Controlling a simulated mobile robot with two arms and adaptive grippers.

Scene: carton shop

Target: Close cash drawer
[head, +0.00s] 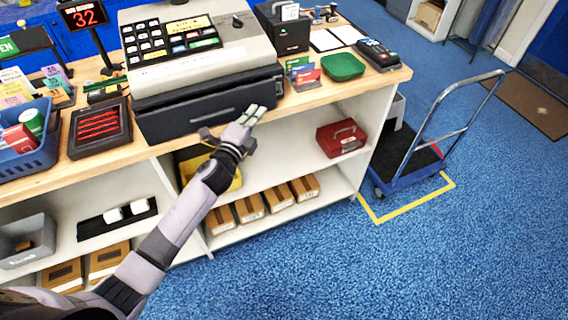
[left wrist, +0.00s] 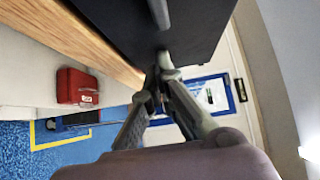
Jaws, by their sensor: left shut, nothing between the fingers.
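The cash register (head: 190,50) stands on the wooden counter, with its black cash drawer (head: 190,118) below the grey body. The drawer front reaches to the counter's front edge; I cannot tell exactly how far it stands out. My left gripper (head: 256,113) is shut and empty, at the right part of the drawer front. In the left wrist view, the fingertips (left wrist: 165,72) are together just under the dark drawer (left wrist: 130,20); whether they touch it is unclear. My right gripper is not in view.
A red box (head: 341,138) sits on the shelf below. A trolley (head: 408,160) stands right; blue floor in front is clear.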

